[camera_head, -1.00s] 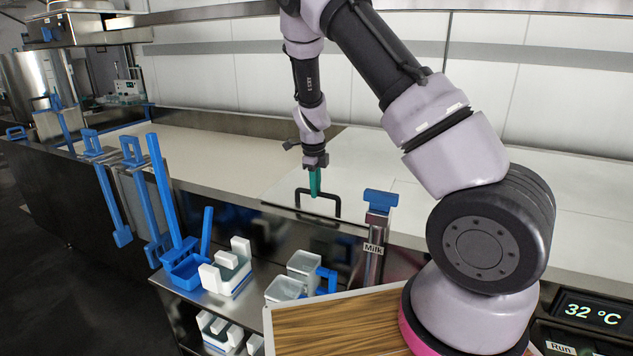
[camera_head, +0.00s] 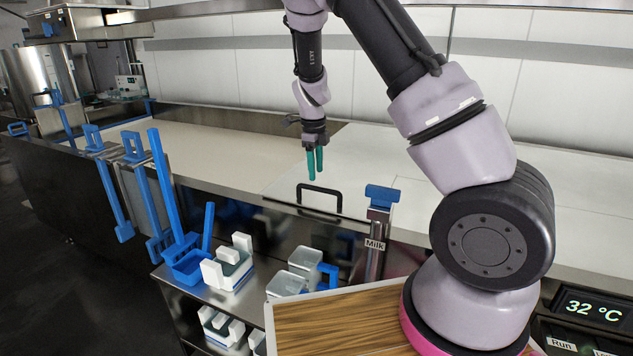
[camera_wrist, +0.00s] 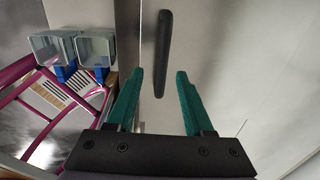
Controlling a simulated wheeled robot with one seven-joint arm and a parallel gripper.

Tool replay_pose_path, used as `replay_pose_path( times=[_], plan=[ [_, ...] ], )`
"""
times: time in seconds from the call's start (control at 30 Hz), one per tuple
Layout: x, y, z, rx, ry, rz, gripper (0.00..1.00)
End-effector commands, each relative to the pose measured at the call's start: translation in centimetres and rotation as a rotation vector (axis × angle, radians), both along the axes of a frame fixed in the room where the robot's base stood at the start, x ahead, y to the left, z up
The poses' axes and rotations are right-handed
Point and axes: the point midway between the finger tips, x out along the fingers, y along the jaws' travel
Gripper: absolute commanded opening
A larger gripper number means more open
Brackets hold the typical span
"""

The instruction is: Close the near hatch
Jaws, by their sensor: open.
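The near hatch (camera_head: 352,168) is a pale flat panel in the counter top, lying flush with the surface around it as far as I can see. My gripper (camera_head: 315,165) is open and empty, with green fingers pointing down. It hangs above and slightly behind the handle, apart from it. In the wrist view my fingers (camera_wrist: 160,80) are spread, with the handle's lower end between them.
A steel post with a blue top and a Milk label (camera_head: 377,225) stands just right of the handle. Several white and clear containers (camera_head: 230,262) sit on the shelf below. Blue tools (camera_head: 160,190) hang at the left. The counter (camera_head: 215,155) left of the hatch is clear.

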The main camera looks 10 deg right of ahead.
Motion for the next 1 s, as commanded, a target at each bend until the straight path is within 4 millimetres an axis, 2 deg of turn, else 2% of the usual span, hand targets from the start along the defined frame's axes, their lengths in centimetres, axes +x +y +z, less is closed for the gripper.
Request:
replay_pose_path(
  times=[0.1,0.3,0.67,0.77,0.87,1.0],
  plan=[
    [-0.2,0.3,2.3,0.002,-0.002,0.001,0.52],
    [-0.4,0.4,4.4,0.001,0.001,0.0,0.52],
    [-0.4,0.3,4.7,0.001,0.002,0.0,0.52],
    [-0.7,0.1,5.3,0.016,0.001,0.023,0.52],
    [-1.6,-0.5,7.1,0.058,-0.006,0.097,0.52],
    [-4.1,-1.8,11.5,0.138,-0.048,0.292,0.52]
  ],
)
